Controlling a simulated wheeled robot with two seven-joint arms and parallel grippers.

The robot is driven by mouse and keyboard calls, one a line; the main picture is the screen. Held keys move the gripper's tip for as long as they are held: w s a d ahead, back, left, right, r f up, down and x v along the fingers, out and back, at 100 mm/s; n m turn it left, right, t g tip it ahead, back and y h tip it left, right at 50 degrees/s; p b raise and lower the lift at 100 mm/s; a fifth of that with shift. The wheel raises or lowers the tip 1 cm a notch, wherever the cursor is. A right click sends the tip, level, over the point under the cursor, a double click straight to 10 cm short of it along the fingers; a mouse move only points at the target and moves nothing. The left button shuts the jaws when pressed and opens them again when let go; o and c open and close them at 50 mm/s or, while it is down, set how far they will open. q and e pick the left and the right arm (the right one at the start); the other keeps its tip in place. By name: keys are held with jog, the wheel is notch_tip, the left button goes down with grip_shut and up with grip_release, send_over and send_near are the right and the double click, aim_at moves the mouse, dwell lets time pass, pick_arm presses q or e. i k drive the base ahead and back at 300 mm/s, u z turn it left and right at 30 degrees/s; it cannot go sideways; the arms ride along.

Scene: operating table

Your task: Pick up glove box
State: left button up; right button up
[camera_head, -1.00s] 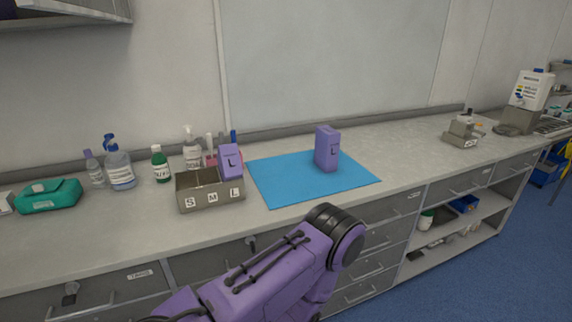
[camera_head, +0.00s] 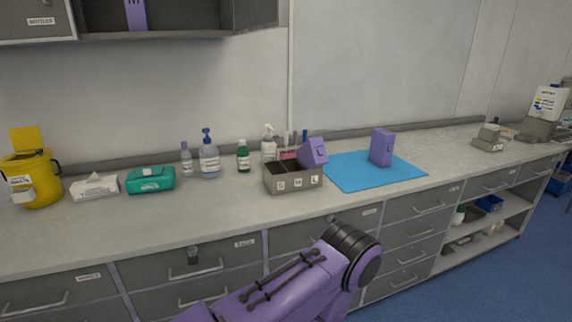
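A purple glove box (camera_head: 382,147) stands upright on the blue mat (camera_head: 345,176) on the counter. A second purple box (camera_head: 313,152) sits tilted at the right end of the grey divider holder (camera_head: 280,182), in the part marked L. A third purple box (camera_head: 136,14), marked M, shows in the wall cabinet at the top. One of my purple arms crosses the bottom of the view, below the counter edge. Neither gripper shows, so whether they hold anything is hidden.
Bottles (camera_head: 209,158), a green pack (camera_head: 151,180), a tissue pack (camera_head: 97,187) and a yellow bin (camera_head: 40,182) line the counter's left. The wall cabinet (camera_head: 205,18) overhangs the left. Drawers (camera_head: 200,262) are below.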

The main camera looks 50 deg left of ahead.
aim_at(312, 155)
jog(key=k, duration=0.1)
jog(key=u, duration=1.25)
